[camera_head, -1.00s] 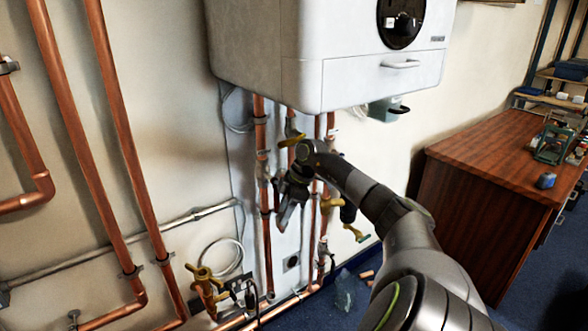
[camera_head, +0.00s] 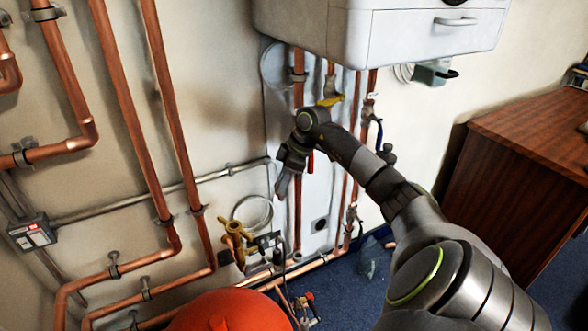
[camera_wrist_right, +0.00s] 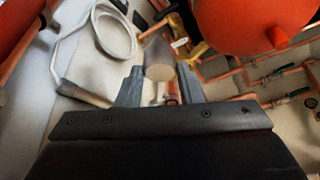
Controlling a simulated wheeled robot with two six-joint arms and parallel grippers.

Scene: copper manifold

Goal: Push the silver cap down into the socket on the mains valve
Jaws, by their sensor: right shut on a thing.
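My right gripper (camera_head: 279,190) hangs in front of the copper pipes under the white boiler, fingers pointing down. In the right wrist view, its fingers (camera_wrist_right: 160,90) are shut on the silver cap (camera_wrist_right: 158,58), a short pale metal cylinder. In the head view the cap is too small to make out. A brass valve (camera_head: 236,238), probably the mains valve, is low on the wall, below and left of the gripper. Brass parts (camera_wrist_right: 197,55) also show just right of the cap in the wrist view. The gap between cap and valve cannot be judged. I cannot see the socket clearly. My left gripper is out of view.
A red rounded vessel (camera_head: 225,312) stands at the bottom, in front of the valve. Copper pipes (camera_head: 178,150) line the wall. The boiler (camera_head: 390,35) is above. A wooden desk (camera_head: 530,140) stands at the right.

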